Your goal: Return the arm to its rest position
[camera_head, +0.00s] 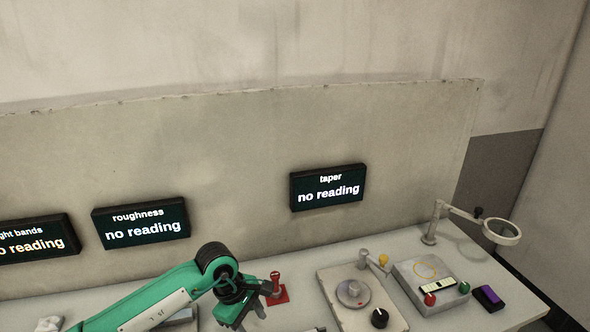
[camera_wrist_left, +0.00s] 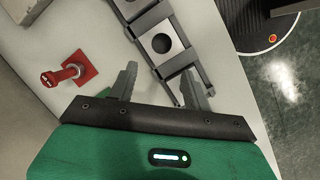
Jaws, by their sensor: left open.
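My left arm (camera_head: 150,300) is green and comes in from the lower left in the head view. Its gripper (camera_head: 252,312) hangs above the bench, close to a red-handled lever (camera_head: 275,279) on a red plate. In the left wrist view the gripper (camera_wrist_left: 160,84) has its two grey fingers wide apart with nothing held between them. A grey metal fixture with a round dark hole (camera_wrist_left: 161,42) lies beyond and below the fingers. The red lever (camera_wrist_left: 68,74) stands left of them, apart from the gripper. My right gripper is in neither view.
The bench carries a plate with a round disc (camera_head: 353,291) and black knob, a box with buttons (camera_head: 431,283), a ring magnifier (camera_head: 502,231) and a purple-black block (camera_head: 488,298). Dark displays reading "no reading" (camera_head: 328,188) hang behind. A black round base (camera_wrist_left: 268,40) stands beyond the bench edge.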

